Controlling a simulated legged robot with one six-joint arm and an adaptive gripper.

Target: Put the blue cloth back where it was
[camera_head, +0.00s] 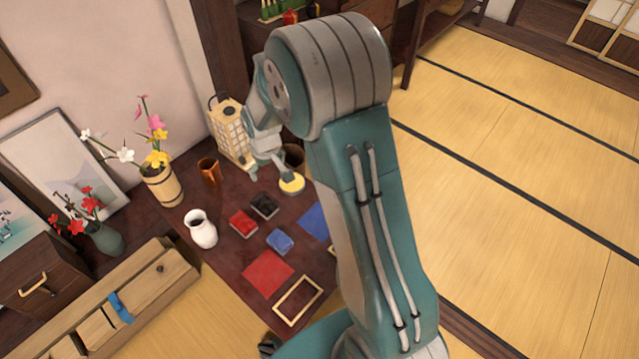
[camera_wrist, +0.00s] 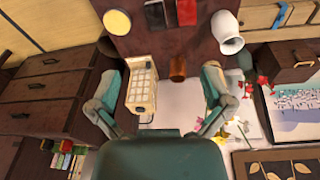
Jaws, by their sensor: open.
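Several cloth-like blue pieces show in the head view. A small folded blue piece (camera_head: 280,241) lies on the dark red table. A flat blue square (camera_head: 314,221) lies to its right, partly hidden by my arm. A narrow blue strip (camera_head: 120,308) hangs over the edge of the wooden box; it also shows in the wrist view (camera_wrist: 281,14). I cannot tell which is the task's cloth. My gripper (camera_wrist: 160,85) is open and empty, its fingers spread wide. In the head view it is above the table's back part, near the paper lantern, away from the blue pieces.
Near the gripper are the paper lantern (camera_head: 230,132), a brown cup (camera_head: 209,171) and a yellow disc (camera_head: 291,184). A white vase (camera_head: 201,229), red (camera_head: 243,222) and black (camera_head: 264,206) pieces, a red square (camera_head: 268,273) and an empty frame (camera_head: 298,300) occupy the table.

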